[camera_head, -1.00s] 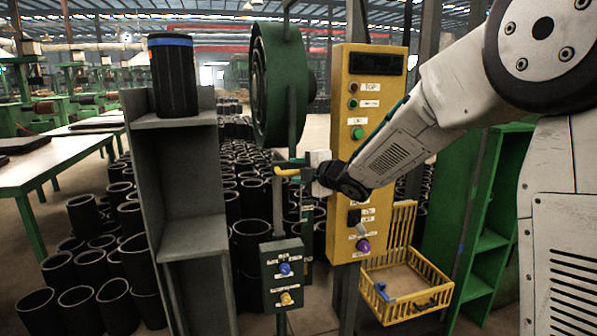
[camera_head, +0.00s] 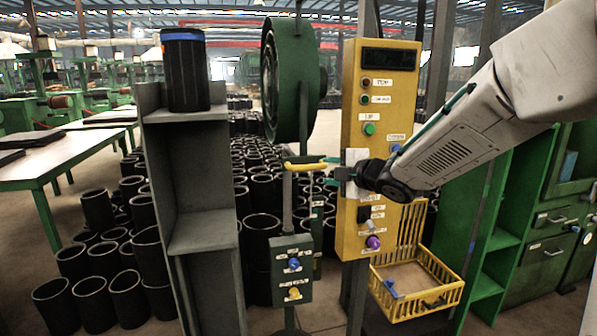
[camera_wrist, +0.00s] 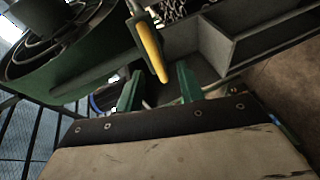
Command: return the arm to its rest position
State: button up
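My gripper (camera_head: 326,171) is in the middle of the head view, in front of the yellow control panel's left side. Its two green fingers stand apart. The yellow handle (camera_head: 303,166) on a grey upright rod is just left of the fingers, its right end close to them. In the wrist view the fingers (camera_wrist: 158,88) are spread with a gap between them. The yellow handle (camera_wrist: 150,46) reaches toward that gap, and I see no finger closed on it. My arm stretches from the upper right to the gripper.
The yellow panel (camera_head: 363,125) with buttons stands right behind my gripper. A yellow basket (camera_head: 450,290) hangs below it. A small control box (camera_head: 292,270) is below the handle. A grey shelf (camera_head: 195,232) carries a black sleeve (camera_head: 186,75). Many sleeves stand on the floor behind.

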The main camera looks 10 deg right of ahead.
jog(key=s+d+f+m+g+h, duration=0.2)
jog(key=d+f+m+h, duration=0.3)
jog(key=s+d+f+m+g+h, duration=0.2)
jog(key=s+d+m, duration=0.15)
jog(key=s, duration=0.25)
jog(key=s+d+f+m+g+h, duration=0.2)
jog(key=s+d+m+g, duration=0.1)
jog(key=s+m, duration=0.25)
jog(key=s+a+r+m+g+y, duration=0.1)
jog(key=s+a+m+g, duration=0.1)
jog(key=s, duration=1.2)
jog(key=s+a+r+m+g+y, duration=0.1)
jog(key=s+a+m+g, duration=0.2)
jog(key=s, duration=1.1)
jog(key=shift+s+a+r+m+g, duration=0.25)
jog(key=shift+s+a+m, duration=0.2)
jog(key=shift+m, duration=0.75)
